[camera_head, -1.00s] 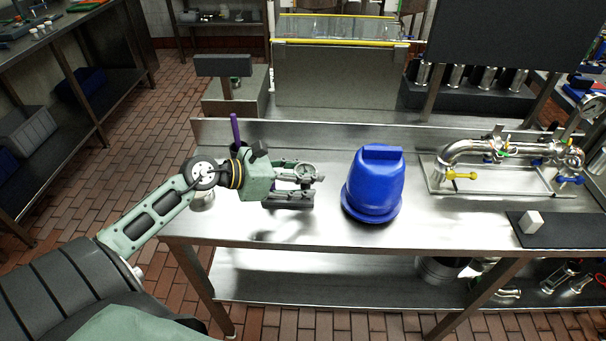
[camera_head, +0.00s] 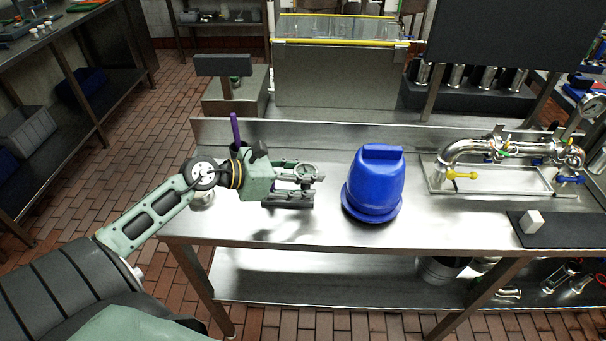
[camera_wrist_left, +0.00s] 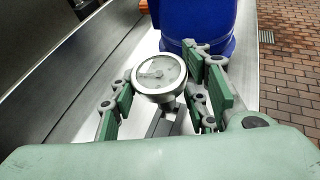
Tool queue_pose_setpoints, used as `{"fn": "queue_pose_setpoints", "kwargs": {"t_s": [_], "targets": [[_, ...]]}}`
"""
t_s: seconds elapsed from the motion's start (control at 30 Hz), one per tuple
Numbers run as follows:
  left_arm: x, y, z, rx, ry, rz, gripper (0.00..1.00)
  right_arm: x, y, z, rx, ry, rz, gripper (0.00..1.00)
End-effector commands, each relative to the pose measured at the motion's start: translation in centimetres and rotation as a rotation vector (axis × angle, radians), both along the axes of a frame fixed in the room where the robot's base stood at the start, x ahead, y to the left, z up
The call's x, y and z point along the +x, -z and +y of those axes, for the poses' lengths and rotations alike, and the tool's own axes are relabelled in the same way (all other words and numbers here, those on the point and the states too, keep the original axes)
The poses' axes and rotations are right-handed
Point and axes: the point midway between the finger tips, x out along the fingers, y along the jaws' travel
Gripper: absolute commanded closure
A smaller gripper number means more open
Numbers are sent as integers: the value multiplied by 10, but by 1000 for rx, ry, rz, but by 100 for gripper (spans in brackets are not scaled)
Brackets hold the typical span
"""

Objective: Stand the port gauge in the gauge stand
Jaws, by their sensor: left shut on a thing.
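The port gauge (camera_wrist_left: 158,75) shows in the left wrist view as a round pale dial in a metal rim, facing the camera. It also shows in the head view (camera_head: 308,171). My left gripper (camera_head: 303,175) is shut on the gauge above the steel table, with green-padded fingers on both sides of it in the left wrist view. A dark, low block (camera_head: 288,200) lies just under the gripper; it may be the gauge stand, but I cannot tell whether the gauge touches it. The gauge's lower end is hidden. My right gripper is not in view.
A blue upturned bucket-like object (camera_head: 373,185) stands close to the right of my left gripper. A purple rod (camera_head: 235,129) stands behind the gripper.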

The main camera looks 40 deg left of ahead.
Motion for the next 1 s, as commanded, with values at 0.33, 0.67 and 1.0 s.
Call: {"fn": "queue_pose_setpoints", "kwargs": {"t_s": [0.33, 0.67, 1.0], "targets": [[0, 10, 0, 0, 0, 0, 84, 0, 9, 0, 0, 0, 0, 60], [0, 18, 0, -1, 0, 0, 84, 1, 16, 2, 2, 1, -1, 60], [0, 26, 0, 0, 0, 0, 56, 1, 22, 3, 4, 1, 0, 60]]}}
